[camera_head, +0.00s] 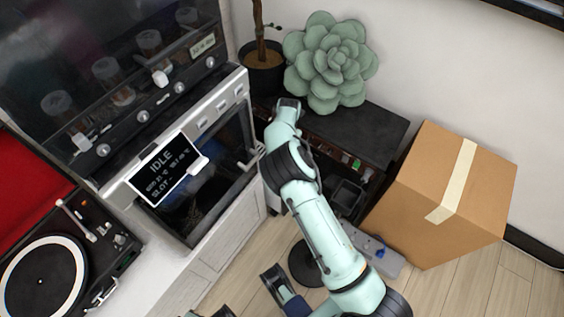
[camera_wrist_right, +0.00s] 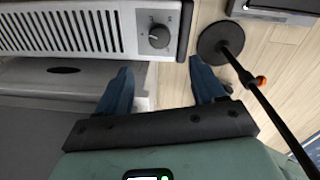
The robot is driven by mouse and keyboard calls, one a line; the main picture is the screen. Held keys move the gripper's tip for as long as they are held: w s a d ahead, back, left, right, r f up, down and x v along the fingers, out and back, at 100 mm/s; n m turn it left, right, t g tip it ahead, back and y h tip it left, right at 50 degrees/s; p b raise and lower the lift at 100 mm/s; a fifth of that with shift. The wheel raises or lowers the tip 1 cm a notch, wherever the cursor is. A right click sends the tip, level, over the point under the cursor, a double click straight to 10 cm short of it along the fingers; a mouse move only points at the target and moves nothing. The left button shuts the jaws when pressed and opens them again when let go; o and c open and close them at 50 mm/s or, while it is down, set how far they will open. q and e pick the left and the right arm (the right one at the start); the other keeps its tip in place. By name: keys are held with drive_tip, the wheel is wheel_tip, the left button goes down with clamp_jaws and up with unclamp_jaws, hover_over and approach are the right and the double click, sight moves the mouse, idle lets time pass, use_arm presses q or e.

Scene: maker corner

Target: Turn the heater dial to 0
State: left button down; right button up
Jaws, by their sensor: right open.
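The heater (camera_wrist_right: 75,30) shows at the top left of the right wrist view, with a light slatted grille and a grey end panel. Its round dark grey dial (camera_wrist_right: 159,37) sits on that panel, with small markings around it that I cannot read. I cannot tell the dial's setting. My right gripper (camera_wrist_right: 162,68) is open and empty. Its two blue fingers point toward the panel, and the dial shows between and beyond their tips, apart from them. I cannot make out the heater or dial in the head view. My left gripper is not clearly in view.
A black round stand base (camera_wrist_right: 221,43) with a thin pole stands right of the heater. In the head view are a cardboard box (camera_head: 447,195), a dark low table (camera_head: 365,125) with plants, a machine with an IDLE display (camera_head: 168,170) and a turntable (camera_head: 45,280).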

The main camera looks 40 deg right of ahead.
wheel_tip(320, 180, down, 4)
drive_tip(key=shift+a+f+b, duration=0.1)
drive_tip(key=shift+f+b, duration=0.05)
drive_tip(key=shift+b, duration=0.4)
drive_tip(key=f, duration=0.2)
drive_tip(key=f+b, duration=0.1)
drive_tip(key=f, duration=0.1)
drive_tip(key=f+b, duration=0.1)
drive_tip(key=f, duration=0.1)
drive_tip(key=shift+w, duration=0.25)
use_arm(q)
drive_tip(key=s+a+f+g, duration=0.1)
drive_tip(key=s+f, duration=0.2)
drive_tip(key=f, duration=0.3)
drive_tip(key=shift+s+a, duration=0.25)
drive_tip(key=shift+a, duration=0.1)
use_arm(e)
drive_tip(key=shift+a+f, duration=0.1)
drive_tip(key=shift+f, duration=0.55)
drive_tip(key=shift+c, duration=0.3)
use_arm(q)
drive_tip(key=shift+r, duration=0.1)
use_arm(e)
drive_tip(key=c, duration=1)
